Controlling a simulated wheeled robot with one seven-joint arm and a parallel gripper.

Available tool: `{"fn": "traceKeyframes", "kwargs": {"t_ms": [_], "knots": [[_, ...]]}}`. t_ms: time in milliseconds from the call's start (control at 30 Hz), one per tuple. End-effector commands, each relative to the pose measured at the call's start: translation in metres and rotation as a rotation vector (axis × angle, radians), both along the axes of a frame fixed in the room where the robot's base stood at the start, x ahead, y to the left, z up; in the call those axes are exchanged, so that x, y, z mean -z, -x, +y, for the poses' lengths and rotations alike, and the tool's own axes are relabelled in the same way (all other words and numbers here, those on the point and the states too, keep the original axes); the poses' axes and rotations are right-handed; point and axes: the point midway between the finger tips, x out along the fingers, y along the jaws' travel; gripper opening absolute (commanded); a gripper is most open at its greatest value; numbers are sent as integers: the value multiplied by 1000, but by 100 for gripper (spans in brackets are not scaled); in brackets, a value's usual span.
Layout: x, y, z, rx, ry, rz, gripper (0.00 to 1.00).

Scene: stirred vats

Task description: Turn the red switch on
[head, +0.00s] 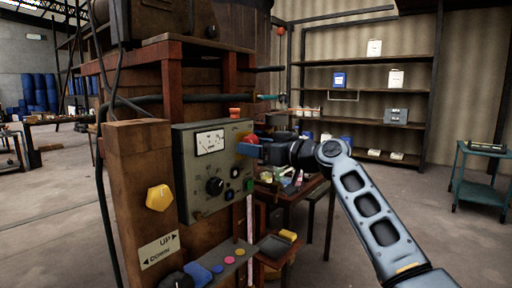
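A grey-green control panel (184,200) with a white needle gauge (210,142) and a black knob (214,186) is fixed to the wooden post structure. A red switch part (251,138) shows at the panel's upper right, with yellow around it. The gap between the fingers is not clear, and the switch's position is partly hidden by the gripper.
A yellow hexagonal knob (159,197) and an UP/DOWN sign (160,249) are on the wooden post left of the panel. Coloured buttons (228,260) lie on a ledge below. A cluttered table (310,187) stands behind my arm. A green cart (483,172) stands far right, with open floor before it.

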Motion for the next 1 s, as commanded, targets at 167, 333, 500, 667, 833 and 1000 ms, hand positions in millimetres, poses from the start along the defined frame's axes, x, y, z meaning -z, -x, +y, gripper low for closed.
{"fn": "traceKeyframes", "kwargs": {"t_ms": [167,333,500,667,833,1000], "knots": [[0,0,0,0,0,0,50],[0,0,0,0,0,0,34],[0,0,0,0,0,0,22],[0,0,0,0,-8,10,22],[0,0,0,0,-42,54,22],[-1,1,1,0,-110,140,22]]}}
